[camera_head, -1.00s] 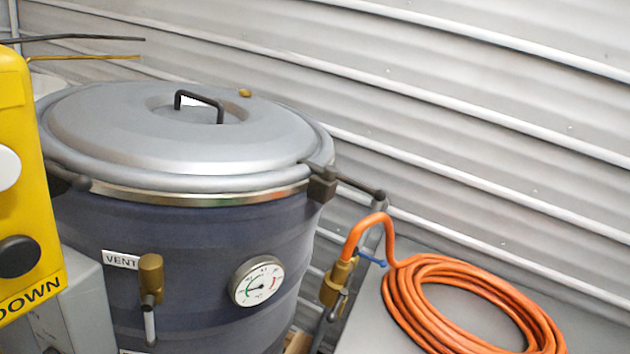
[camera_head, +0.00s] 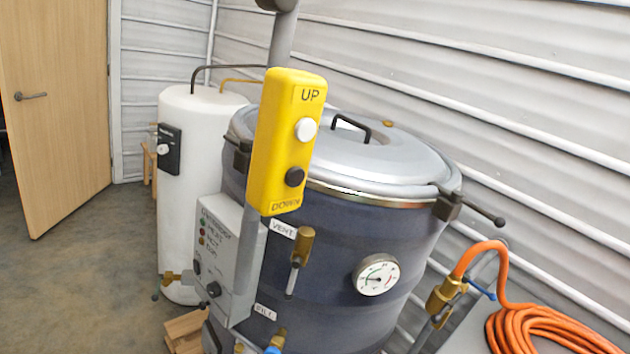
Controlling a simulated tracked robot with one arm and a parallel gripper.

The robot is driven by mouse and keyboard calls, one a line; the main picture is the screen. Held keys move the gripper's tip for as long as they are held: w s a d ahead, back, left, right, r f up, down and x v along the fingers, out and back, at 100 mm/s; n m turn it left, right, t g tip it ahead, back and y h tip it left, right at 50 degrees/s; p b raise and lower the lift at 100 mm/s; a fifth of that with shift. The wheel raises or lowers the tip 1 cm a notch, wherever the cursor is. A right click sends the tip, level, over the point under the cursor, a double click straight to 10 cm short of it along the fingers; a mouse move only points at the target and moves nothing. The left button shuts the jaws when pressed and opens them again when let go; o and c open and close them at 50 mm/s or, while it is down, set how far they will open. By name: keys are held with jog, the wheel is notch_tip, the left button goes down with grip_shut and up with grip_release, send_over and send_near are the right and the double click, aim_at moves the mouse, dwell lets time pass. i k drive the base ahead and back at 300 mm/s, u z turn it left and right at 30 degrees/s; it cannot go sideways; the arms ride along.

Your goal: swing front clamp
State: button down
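A dark blue steel vessel (camera_head: 335,250) stands at the middle, with a grey domed lid (camera_head: 400,155) and a black lid handle (camera_head: 352,124) on top. The lid sits on the rim. A dark clamp (camera_head: 448,205) is at the rim's right side, its bar sticking out to the lower right with a knob at the end. Another dark clamp (camera_head: 240,157) shows at the left rim, partly behind a yellow box. I cannot tell which clamp is the front one, or whether either is tight. My gripper is not in view.
The yellow UP/DOWN control box (camera_head: 286,140) hangs on a post in front of the vessel. A grey control panel (camera_head: 222,245), a white tank (camera_head: 190,190) and an open wooden door (camera_head: 55,100) are left. An orange hose (camera_head: 545,325) lies coiled right. Floor at left is clear.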

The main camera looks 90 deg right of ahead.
aim_at(455, 197)
jog(key=u, duration=0.85)
jog(key=i, duration=1.4)
jog(key=z, duration=4.35)
jog(key=i, duration=1.05)
jog(key=z, duration=0.15)
